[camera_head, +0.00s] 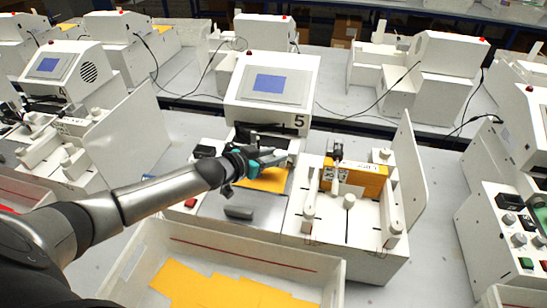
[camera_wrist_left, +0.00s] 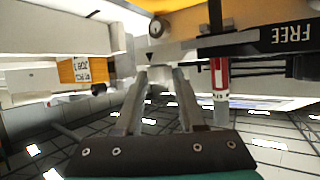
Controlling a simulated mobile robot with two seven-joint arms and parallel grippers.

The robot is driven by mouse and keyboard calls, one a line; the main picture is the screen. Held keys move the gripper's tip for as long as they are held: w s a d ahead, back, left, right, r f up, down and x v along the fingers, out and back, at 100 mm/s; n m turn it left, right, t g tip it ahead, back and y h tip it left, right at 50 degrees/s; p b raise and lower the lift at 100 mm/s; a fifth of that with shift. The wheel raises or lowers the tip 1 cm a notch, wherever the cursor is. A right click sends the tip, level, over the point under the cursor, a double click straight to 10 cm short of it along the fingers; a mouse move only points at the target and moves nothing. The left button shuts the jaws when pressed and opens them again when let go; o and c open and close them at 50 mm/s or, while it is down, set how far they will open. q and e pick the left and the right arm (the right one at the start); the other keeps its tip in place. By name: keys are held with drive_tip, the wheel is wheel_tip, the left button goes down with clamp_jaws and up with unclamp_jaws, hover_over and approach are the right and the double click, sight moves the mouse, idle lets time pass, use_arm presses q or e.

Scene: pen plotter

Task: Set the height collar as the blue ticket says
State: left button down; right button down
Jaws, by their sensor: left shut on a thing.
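My left gripper (camera_head: 282,158) reaches over the white machine marked 5, above a yellow sheet (camera_head: 265,180) on its bed. In the left wrist view its two fingers (camera_wrist_left: 160,78) come together on a small pale part below a dark bar. I cannot tell whether that part is the height collar. A red and white pen-like cylinder (camera_wrist_left: 219,78) stands just right of the fingers. A round knob or dial (camera_wrist_left: 156,27) sits beyond them. A bit of blue (camera_head: 148,177) shows on the table beside the arm; I cannot tell if it is the blue ticket. My right gripper is not in view.
An orange block (camera_head: 370,180) with a white label sits in the right-hand fixture, beside an upright white panel (camera_head: 408,170). A console with a blue screen (camera_head: 270,83) stands behind. A white bin (camera_head: 240,245) with yellow sheets is in front. Other machines stand on both sides.

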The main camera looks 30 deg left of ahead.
use_arm(q)
drive_tip(key=shift+w+d+r, duration=0.1)
drive_tip(key=shift+d+r, duration=0.05)
drive_tip(key=shift+r, duration=0.05)
drive_tip(key=c, duration=0.8)
unclamp_jaws()
drive_tip(key=o, duration=0.3)
drive_tip(key=shift+f, duration=0.15)
drive_tip(key=p+v, duration=0.2)
drive_tip(key=v, duration=1.3)
drive_tip(key=shift+p, duration=0.3)
